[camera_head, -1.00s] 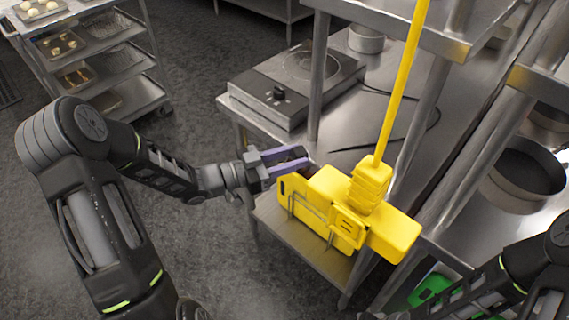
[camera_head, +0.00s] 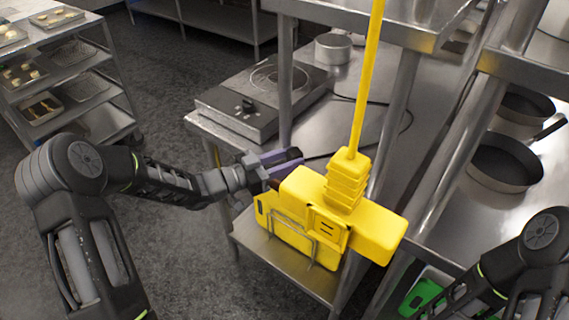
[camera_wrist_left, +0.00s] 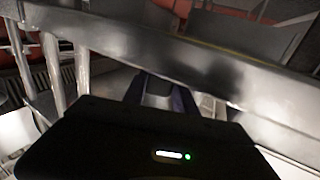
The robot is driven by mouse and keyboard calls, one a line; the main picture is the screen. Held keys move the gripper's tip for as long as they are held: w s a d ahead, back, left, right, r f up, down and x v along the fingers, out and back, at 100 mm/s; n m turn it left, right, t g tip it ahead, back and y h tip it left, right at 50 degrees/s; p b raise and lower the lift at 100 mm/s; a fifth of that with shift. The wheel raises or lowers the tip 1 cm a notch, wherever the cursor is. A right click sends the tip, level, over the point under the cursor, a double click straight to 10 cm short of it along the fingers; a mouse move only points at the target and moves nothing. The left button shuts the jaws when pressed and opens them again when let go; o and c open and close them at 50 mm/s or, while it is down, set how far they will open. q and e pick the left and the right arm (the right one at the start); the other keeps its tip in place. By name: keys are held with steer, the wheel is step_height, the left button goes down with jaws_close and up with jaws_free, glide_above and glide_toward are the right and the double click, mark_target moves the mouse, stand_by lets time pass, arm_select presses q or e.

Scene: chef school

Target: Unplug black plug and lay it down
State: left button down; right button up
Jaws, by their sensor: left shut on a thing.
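My left gripper (camera_head: 284,163), with purple fingers, reaches the upper left edge of the yellow power box (camera_head: 385,232). It is shut on the black plug, which is mostly hidden between the fingers and behind the box. I cannot tell whether the plug still sits in a socket. The box hangs from a thick yellow cord (camera_head: 366,85). In the left wrist view the purple fingers (camera_wrist_left: 163,94) show past a dark housing, and the plug is not clear there.
An induction cooker (camera_head: 262,103) with a thin black cable stands on the steel table (camera_head: 335,110) behind. Steel posts and shelves close in on the right, with black pans (camera_head: 504,163). A green thing (camera_head: 422,296) is low right. A tray rack (camera_head: 88,85) stands far left; floor between is clear.

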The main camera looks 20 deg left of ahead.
arm_select(q)
steer(key=shift+w, duration=0.1)
steer(key=c, duration=0.9)
jaws_free()
steer(key=shift+s+a, duration=0.35)
steer(key=shift+a, duration=0.05)
steer(key=b+v, duration=0.1)
steer(key=v, duration=0.5)
steer(key=shift+s+a, duration=0.2)
steer(key=shift+s, duration=0.15)
